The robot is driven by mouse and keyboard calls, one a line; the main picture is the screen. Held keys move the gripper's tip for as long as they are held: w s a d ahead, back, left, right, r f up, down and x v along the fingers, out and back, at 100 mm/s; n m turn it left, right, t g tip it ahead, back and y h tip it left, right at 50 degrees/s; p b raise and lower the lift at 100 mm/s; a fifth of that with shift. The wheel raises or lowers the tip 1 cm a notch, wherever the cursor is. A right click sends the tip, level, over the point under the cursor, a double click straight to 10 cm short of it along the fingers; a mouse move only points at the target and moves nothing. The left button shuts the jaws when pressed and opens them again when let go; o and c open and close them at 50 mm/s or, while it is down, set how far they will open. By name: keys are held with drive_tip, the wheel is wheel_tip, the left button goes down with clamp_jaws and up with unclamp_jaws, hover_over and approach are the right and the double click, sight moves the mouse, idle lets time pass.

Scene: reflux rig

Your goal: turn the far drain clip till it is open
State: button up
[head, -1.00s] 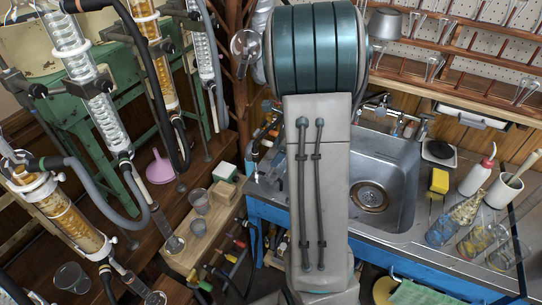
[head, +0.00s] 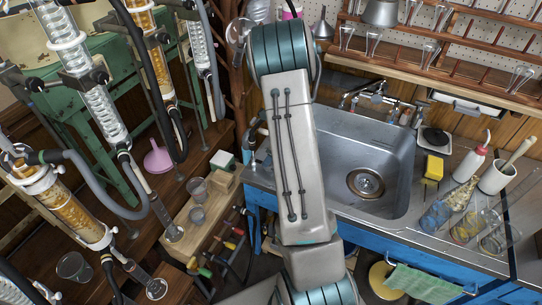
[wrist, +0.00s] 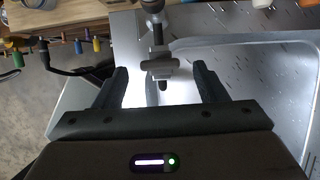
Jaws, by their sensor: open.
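My gripper (wrist: 161,70) shows in the wrist view, its two dark fingers spread apart. Between the fingers, and a little beyond, is a small grey crossbar fitting (wrist: 158,65) on a dark stem. It looks like a clip or tap handle; I cannot tell whether it is the far drain clip or how far it is turned. A gap shows on each side of it. In the head view my gripper is out of sight, and glass condensers (head: 102,105) with hoses stand at the left. No drain clip is clear there.
A steel sink (head: 395,150) lies right of my arm and also shows in the wrist view (wrist: 245,42). Coloured handles (head: 232,245) sit by a wooden block (head: 180,245) at the left. Flasks (head: 470,222) and a yellow sponge (head: 433,168) stand on the right counter.

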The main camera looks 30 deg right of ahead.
drive_tip(key=shift+x, duration=0.9)
drive_tip(key=c, duration=1)
